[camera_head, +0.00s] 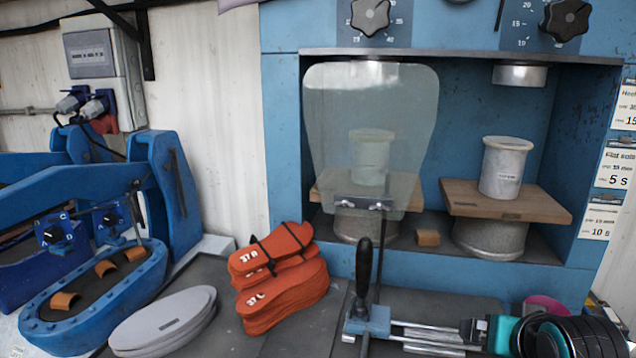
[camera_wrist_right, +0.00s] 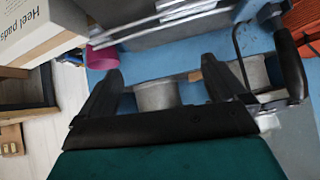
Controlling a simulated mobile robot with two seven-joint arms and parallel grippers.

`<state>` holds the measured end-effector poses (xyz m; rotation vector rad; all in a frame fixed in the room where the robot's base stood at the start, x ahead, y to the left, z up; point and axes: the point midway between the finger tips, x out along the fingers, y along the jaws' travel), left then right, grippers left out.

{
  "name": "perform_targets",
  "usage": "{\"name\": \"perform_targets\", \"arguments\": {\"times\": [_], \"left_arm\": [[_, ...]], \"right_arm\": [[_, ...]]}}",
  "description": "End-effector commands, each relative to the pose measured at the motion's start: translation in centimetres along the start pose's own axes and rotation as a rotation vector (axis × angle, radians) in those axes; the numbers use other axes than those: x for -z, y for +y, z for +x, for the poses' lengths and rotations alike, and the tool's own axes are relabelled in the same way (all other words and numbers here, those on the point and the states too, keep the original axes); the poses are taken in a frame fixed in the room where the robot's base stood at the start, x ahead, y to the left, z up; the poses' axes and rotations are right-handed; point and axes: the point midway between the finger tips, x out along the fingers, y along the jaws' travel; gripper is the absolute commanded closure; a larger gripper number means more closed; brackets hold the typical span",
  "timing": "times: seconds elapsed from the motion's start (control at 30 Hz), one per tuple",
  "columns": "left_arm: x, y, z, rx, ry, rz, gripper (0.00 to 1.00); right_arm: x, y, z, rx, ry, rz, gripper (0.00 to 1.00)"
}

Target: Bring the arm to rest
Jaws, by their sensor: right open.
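My right gripper (camera_head: 478,331) is low at the right in the head view, in front of the blue press and beside metal rods. In the right wrist view its two black fingers (camera_wrist_right: 158,80) are spread apart with nothing held between them. A grey cylinder (camera_wrist_right: 157,96) of the press shows beyond the gap. My left gripper is in neither view.
The blue press (camera_head: 283,120) has a clear shield (camera_head: 335,100) and a black-handled lever (camera_head: 363,270) near my right gripper. Orange soles (camera_head: 285,302), grey soles (camera_head: 160,322) and a blue clamp machine (camera_head: 95,305) stand left. A heel pads box (camera_wrist_right: 35,28) is nearby.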

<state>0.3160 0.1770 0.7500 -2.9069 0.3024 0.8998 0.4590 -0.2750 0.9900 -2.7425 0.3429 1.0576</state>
Motion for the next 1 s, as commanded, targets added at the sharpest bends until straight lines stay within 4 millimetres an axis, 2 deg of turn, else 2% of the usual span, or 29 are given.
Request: {"name": "perform_targets", "arguments": {"times": [0.03,0.1,0.2,0.3,0.4,0.6,0.73,1.0], "left_arm": [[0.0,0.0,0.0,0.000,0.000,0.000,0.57],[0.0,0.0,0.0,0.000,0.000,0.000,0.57],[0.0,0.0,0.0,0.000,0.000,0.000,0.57],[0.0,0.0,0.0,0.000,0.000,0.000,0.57],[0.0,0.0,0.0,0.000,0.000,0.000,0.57],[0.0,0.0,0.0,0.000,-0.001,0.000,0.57],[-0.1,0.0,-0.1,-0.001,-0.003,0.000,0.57],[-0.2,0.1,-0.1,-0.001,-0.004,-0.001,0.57]], "right_arm": [[-3.4,0.1,0.1,-0.001,-0.059,-0.055,0.02],[-7.3,0.2,0.0,0.008,-0.130,-0.125,0.02],[-12.7,0.3,-0.8,0.029,-0.229,-0.218,0.02],[-17.3,0.5,-2.1,0.055,-0.317,-0.295,0.02],[-21.1,0.6,-3.6,0.085,-0.395,-0.356,0.02],[-27.2,0.9,-7.0,0.148,-0.531,-0.454,0.02],[-26.9,0.0,-4.0,0.170,-0.425,-0.446,0.02],[-27.8,-1.8,1.1,0.233,-0.195,-0.429,0.02]]}}
